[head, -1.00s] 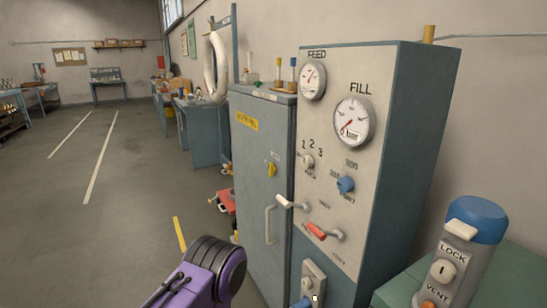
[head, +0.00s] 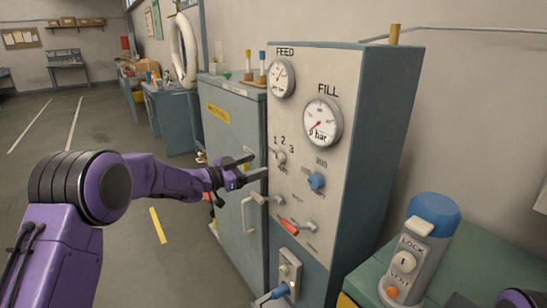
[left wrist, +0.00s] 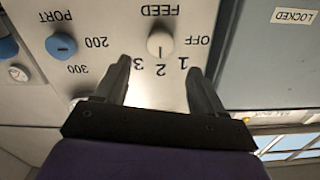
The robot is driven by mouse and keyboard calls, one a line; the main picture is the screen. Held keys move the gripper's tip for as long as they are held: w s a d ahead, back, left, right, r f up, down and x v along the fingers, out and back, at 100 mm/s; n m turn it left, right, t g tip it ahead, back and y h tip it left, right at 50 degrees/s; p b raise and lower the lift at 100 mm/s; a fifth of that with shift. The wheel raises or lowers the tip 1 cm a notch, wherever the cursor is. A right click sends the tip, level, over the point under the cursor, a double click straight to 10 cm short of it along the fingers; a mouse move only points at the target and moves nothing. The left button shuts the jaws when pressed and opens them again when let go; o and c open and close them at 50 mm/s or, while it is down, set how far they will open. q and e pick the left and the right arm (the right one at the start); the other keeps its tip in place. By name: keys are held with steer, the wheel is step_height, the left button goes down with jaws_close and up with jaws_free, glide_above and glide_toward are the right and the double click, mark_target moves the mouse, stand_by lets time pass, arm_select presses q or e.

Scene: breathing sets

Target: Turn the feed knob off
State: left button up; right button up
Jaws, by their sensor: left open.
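The white feed knob (head: 281,157) is on the pale front panel, near the numbers 1, 2, 3. In the left wrist view, which is upside down, the feed knob (left wrist: 160,43) shows with FEED, OFF and 1, 2, 3 around it. Its dark mark appears to point toward 2. My left gripper (head: 258,166) is open and empty, just left of the knob in the head view. In the left wrist view its two fingers spread below the knob, which lies between their lines. I cannot tell the remaining gap. My right gripper is not in view.
Two gauges, FEED (head: 281,77) and FILL (head: 322,121), are above. A blue-topped cylinder (head: 433,215) stands at right.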

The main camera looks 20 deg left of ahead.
mark_target(276, 158)
arm_select(q)
steer(key=p+x, duration=0.1)
steer(key=x, duration=0.6)
steer(key=shift+w+d+p, duration=0.25)
steer(key=shift+w+p, duration=0.05)
steer(key=shift+p, duration=0.05)
steer(key=c, duration=1.1)
